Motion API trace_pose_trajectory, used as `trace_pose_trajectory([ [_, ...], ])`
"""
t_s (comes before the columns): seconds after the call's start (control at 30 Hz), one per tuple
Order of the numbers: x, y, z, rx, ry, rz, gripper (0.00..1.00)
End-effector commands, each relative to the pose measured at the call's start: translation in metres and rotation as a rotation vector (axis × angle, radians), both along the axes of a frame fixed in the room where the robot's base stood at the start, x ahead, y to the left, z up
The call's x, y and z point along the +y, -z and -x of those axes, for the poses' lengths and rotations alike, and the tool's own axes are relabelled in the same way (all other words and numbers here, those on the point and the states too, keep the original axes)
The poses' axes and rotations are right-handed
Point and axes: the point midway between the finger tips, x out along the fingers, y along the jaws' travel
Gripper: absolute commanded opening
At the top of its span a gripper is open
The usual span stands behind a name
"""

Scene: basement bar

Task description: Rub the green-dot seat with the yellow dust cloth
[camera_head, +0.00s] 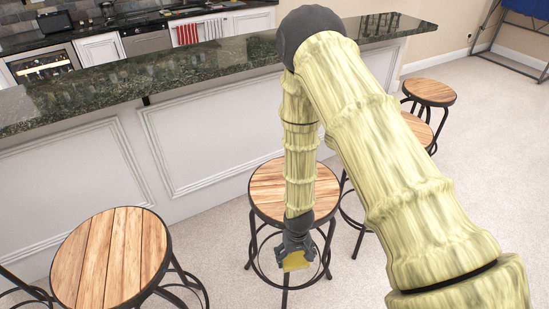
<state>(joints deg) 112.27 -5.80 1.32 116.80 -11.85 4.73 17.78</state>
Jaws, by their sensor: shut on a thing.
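My gripper (294,250) hangs pointing down in front of the middle stool, shut on the yellow dust cloth (296,262). The cloth shows as a small yellow patch at the fingertips. In the picture it overlaps the stool's legs, just below the near edge of the middle stool's round wooden seat (267,190). I cannot tell its exact height or distance from that seat. My arm covers part of this seat.
Another wooden stool (110,260) stands at the lower left. Two more stools are at the right, a far one (428,92) and a nearer one (418,130) partly behind my arm. A white bar with a dark stone counter (130,80) runs behind. Carpet is open at right.

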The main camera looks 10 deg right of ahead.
Motion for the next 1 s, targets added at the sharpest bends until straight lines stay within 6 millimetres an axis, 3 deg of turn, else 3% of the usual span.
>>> trace_pose_trajectory([
  [0.03, 0.001, -0.021, -0.001, -0.001, -0.003, 0.000, 0.65],
  [0.1, 0.003, -0.034, -0.001, -0.001, -0.005, 0.000, 0.65],
  [0.37, 0.003, -0.067, -0.001, 0.000, -0.005, 0.000, 0.65],
  [0.7, 0.001, -0.093, -0.001, 0.000, -0.002, 0.000, 0.65],
  [1.0, 0.001, -0.087, -0.001, -0.001, 0.000, 0.000, 0.65],
])
